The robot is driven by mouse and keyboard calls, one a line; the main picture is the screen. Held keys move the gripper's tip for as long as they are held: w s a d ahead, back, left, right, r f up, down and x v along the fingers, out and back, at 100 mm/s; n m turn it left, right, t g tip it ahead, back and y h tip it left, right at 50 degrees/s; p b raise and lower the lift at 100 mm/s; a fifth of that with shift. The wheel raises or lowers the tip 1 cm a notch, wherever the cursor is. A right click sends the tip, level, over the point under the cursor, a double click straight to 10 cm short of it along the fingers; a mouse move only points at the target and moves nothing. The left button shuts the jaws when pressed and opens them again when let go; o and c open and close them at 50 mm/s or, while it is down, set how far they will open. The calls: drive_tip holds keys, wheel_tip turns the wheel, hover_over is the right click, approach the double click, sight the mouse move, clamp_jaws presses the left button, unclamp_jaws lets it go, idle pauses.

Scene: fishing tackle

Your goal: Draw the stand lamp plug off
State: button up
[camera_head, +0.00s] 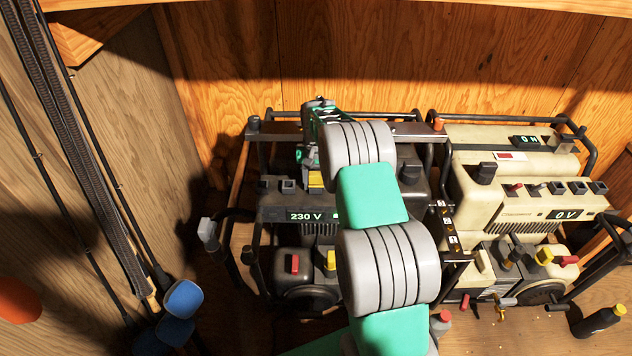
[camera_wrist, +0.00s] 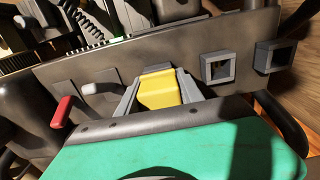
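A yellow plug (camera_wrist: 158,92) sits at a socket on the dark generator's panel (camera_wrist: 95,75). It also shows in the head view (camera_head: 315,180), partly behind my arm. I see no label marking it as the stand lamp plug. My gripper (camera_wrist: 158,88) is around the yellow plug, one grey finger on each side. The fingers appear to touch its sides, with no clear gap. The plug looks seated at the panel; its pins and the socket opening are hidden. The dark generator (camera_head: 275,214) reads 230 V.
Two empty square sockets (camera_wrist: 216,67) are right of the plug. A red switch (camera_wrist: 62,112) is on the left. A beige generator (camera_head: 480,190) reading 0 V stands to the right. Fishing rods (camera_head: 85,150) lean at the left wall; a dark bottle (camera_head: 598,321) lies at the lower right.

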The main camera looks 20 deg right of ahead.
sight(316, 173)
drive_tip(key=c, duration=0.9)
drive_tip(key=shift+o, duration=0.2)
drive_tip(key=shift+r+p, duration=1.7)
drive_tip(key=shift+r, duration=0.75)
